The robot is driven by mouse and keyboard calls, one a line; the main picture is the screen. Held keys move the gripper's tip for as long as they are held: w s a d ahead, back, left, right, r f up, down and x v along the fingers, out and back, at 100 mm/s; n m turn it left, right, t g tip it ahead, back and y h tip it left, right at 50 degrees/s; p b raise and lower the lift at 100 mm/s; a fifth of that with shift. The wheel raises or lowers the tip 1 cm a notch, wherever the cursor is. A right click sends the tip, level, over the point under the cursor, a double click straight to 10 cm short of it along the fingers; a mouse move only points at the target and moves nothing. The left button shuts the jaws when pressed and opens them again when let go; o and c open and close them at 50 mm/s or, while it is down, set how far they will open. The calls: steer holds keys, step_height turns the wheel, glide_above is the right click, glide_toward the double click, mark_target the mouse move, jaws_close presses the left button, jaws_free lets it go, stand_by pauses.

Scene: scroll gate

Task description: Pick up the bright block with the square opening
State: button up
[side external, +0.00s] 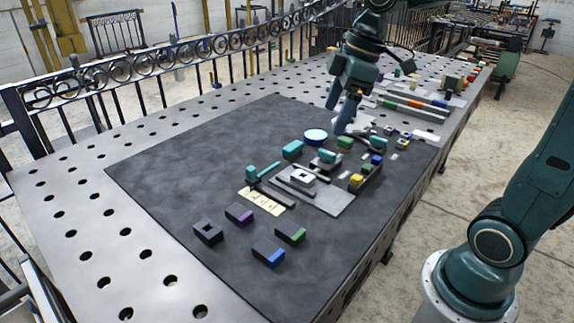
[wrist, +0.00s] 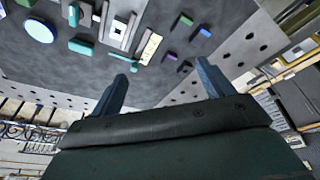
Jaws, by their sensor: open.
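The bright block with the square opening (side external: 294,181) is white and lies on a light grey plate (side external: 328,200) on the dark mat. It also shows near the top of the wrist view (wrist: 112,34), beside dark rails. A dark block with a square opening (side external: 199,236) lies apart at the mat's front left. My gripper (side external: 335,119) is open and empty, above the back part of the mat, behind and apart from the bright block. Its two fingers also show in the wrist view (wrist: 162,70).
A teal T-shaped piece (side external: 252,173) and a cream strip (side external: 261,203) lie left of the plate. Dark blocks with purple (side external: 245,217), green (side external: 297,236) and blue (side external: 275,257) ends lie in front. A blue disc (side external: 315,135) lies behind. The mat's left side is clear.

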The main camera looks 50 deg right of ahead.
steer(key=w+d+f+n+g+y, duration=0.2)
steer(key=w+d+f+n, duration=0.7)
steer(key=w+d+f, duration=0.3)
steer(key=shift+w+d+f+n+g+y, duration=0.15)
steer(key=shift+w+d+n+g+y, duration=0.15)
steer(key=shift+d+n+g+y, duration=0.15)
steer(key=shift+f, duration=0.1)
glide_above(304, 172)
steer(key=d, duration=0.1)
steer(key=shift+s+d+f, duration=0.1)
steer(key=shift+s+f, duration=0.05)
steer(key=shift+f, duration=1.8)
steer(key=shift+s+d+f, duration=0.1)
steer(key=shift+f, duration=1.85)
steer(key=shift+x, duration=2.55)
steer(key=shift+s, duration=0.1)
